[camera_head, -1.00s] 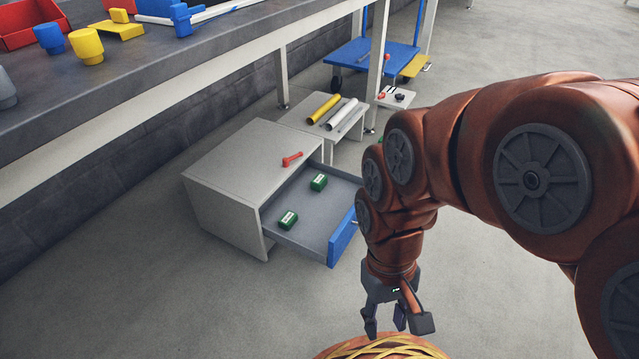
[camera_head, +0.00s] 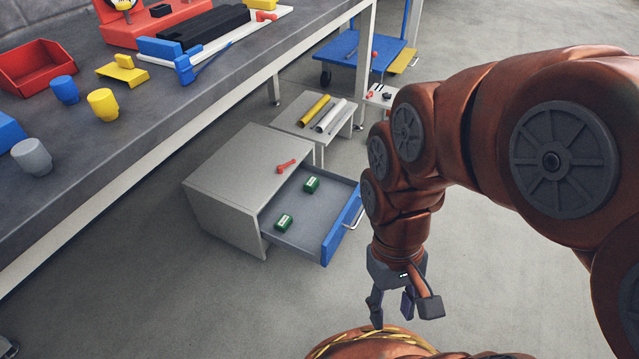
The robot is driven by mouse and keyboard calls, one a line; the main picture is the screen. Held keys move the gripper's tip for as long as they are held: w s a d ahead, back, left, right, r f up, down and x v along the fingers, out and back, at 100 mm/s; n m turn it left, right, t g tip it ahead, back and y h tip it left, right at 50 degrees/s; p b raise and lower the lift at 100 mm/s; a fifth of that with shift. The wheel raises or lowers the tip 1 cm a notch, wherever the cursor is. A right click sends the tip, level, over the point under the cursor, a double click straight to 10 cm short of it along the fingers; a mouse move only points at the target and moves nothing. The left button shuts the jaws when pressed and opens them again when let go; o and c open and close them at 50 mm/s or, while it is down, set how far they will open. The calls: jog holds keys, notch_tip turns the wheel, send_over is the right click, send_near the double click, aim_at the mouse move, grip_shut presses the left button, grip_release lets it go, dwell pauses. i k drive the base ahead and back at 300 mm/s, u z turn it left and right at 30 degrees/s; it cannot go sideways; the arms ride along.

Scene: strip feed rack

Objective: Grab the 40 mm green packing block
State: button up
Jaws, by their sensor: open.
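Two green blocks with pale labels lie in the open drawer (camera_head: 318,215) of a grey cabinet (camera_head: 222,194). One green block (camera_head: 312,184) is toward the back of the drawer, the other green block (camera_head: 284,222) toward the front left. They look alike in size, and I cannot tell which is the 40 mm one. My gripper (camera_head: 393,311) points down, open and empty, to the right of and in front of the drawer, apart from both blocks.
The drawer's blue front (camera_head: 342,224) stands out toward my arm. A grey workbench (camera_head: 200,105) with cups and a red bin runs along the left. A low stand (camera_head: 316,120) holds yellow and white tubes. Floor in front is clear.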

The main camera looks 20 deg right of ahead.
aim_at(313, 182)
jog(key=z, duration=1.35)
jog(key=i, duration=3.75)
jog(key=u, duration=4.9)
